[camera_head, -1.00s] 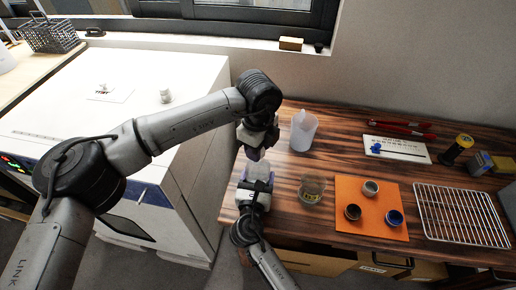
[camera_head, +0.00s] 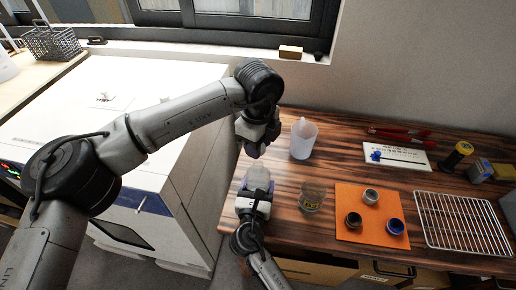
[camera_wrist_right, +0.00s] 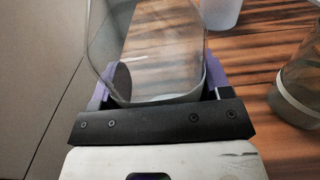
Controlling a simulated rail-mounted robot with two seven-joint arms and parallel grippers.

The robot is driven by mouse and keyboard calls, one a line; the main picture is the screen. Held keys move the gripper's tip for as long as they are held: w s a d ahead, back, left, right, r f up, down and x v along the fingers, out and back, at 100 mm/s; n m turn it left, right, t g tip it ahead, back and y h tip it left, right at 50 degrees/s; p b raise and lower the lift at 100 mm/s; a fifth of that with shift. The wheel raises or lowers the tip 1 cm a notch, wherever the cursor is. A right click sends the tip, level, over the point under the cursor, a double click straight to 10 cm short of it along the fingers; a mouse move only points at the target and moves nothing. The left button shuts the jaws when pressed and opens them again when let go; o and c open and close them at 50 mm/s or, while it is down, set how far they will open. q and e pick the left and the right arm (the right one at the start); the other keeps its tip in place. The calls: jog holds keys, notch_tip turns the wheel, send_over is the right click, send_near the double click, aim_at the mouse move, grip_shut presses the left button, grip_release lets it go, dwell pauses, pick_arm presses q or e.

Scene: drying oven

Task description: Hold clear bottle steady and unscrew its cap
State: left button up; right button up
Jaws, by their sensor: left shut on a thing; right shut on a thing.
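The clear bottle (camera_head: 257,175) stands upright at the left edge of the wooden table. My right gripper (camera_head: 256,190) is shut on its body from the front. In the right wrist view the clear bottle (camera_wrist_right: 150,45) sits between the purple fingers of my right gripper (camera_wrist_right: 158,88). My left gripper (camera_head: 256,151) is directly above the bottle, pointing down, with its jaws shut on the cap. The cap itself is hidden by the fingers, and I cannot tell whether it still touches the bottle neck.
A white translucent container (camera_head: 303,138) stands behind right of the bottle, and a glass jar (camera_head: 312,196) stands close on its right. An orange mat (camera_head: 371,231) holds three small pots. A wire rack (camera_head: 462,220) lies farther right. The white oven (camera_head: 150,165) is left.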

jog(key=o, duration=1.8)
